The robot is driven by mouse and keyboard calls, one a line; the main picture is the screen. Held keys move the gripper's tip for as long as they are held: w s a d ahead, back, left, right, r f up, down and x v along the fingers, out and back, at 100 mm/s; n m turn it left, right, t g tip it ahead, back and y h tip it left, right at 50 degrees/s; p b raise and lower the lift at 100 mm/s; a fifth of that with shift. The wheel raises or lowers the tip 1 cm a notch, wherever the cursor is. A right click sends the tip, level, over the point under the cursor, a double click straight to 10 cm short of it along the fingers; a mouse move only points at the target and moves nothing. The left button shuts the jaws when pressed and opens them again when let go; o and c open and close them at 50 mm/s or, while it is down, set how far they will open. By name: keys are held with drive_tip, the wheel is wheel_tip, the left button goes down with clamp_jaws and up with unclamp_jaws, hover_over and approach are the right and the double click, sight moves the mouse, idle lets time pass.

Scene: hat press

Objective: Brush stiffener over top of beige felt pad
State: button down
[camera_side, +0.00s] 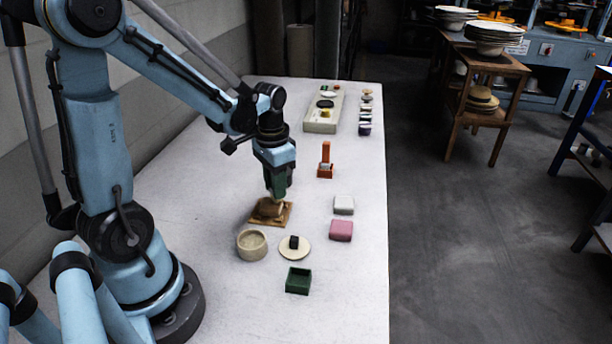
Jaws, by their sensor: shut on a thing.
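My gripper (277,192) points down over a brown wooden board (285,218) near the middle of the table. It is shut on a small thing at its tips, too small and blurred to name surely. A pale grey pad (343,205) and a pink pad (341,230) lie apart to the right. No brush can be made out clearly.
A round beige bowl (252,245), a cream disc (294,253) bearing a dark piece, and a green open box (298,281) stand in front. An orange stand (325,162) is behind to the right. A long tray (323,112) and several small items line the back.

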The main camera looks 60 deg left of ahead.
drive_tip(key=shift+s+d, duration=0.95)
drive_tip(key=shift+s, duration=0.15)
drive_tip(key=shift+s+a, duration=0.55)
drive_tip(key=shift+a, duration=0.05)
drive_tip(key=shift+s+a, duration=0.1)
drive_tip(key=shift+a, duration=0.15)
drive_tip(key=shift+w+a, duration=1.1)
drive_tip(key=shift+w, duration=0.1)
drive_tip(key=shift+s+d, duration=1.2)
wheel_tip(320, 180, up, 8)
